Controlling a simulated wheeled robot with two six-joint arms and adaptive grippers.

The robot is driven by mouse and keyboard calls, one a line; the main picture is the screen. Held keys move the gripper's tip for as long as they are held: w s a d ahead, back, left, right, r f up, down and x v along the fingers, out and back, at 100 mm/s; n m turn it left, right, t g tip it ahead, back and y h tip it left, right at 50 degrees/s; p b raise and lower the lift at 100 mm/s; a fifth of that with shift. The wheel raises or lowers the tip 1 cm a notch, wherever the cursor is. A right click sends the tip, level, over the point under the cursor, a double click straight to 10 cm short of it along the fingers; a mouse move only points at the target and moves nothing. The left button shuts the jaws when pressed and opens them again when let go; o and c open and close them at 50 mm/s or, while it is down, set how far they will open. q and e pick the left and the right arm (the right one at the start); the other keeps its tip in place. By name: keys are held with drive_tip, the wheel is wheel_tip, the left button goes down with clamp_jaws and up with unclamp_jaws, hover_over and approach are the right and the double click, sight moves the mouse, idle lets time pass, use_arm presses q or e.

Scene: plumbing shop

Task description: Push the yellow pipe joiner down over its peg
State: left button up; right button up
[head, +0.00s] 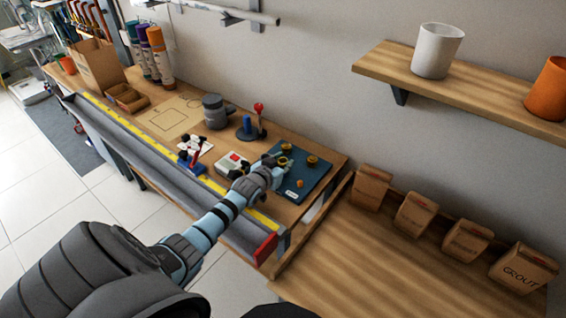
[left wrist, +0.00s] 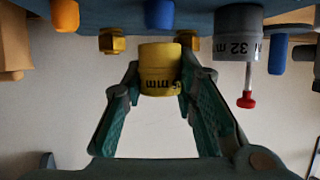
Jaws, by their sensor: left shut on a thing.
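The yellow pipe joiner (left wrist: 160,68) stands between the fingertips of my left gripper (left wrist: 160,80) in the left wrist view. The fingers are shut on its two sides, and its "mm" print reads upside down. In the head view my left gripper (head: 276,168) is over the left part of a dark blue board (head: 312,178). Small yellow and brass-coloured pieces show around it there, too small to tell apart. The peg is not visible, so I cannot tell whether the joiner is around it. My right gripper is not in view.
A grey "32 m" marked piece (left wrist: 238,35) and a blue peg (left wrist: 160,13) show near the joiner. A white-and-red box (head: 231,164) and a grey trough (head: 180,175) are close to my arm. Paper bags (head: 415,213) stand on the right-hand bench.

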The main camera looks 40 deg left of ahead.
use_arm(q)
drive_tip(key=shift+f, duration=0.15)
drive_tip(key=shift+f+b, duration=1)
drive_tip(key=shift+f, duration=0.05)
drive_tip(key=shift+f, duration=0.1)
drive_tip(key=o, duration=0.9)
drive_tip(key=v, duration=1.2)
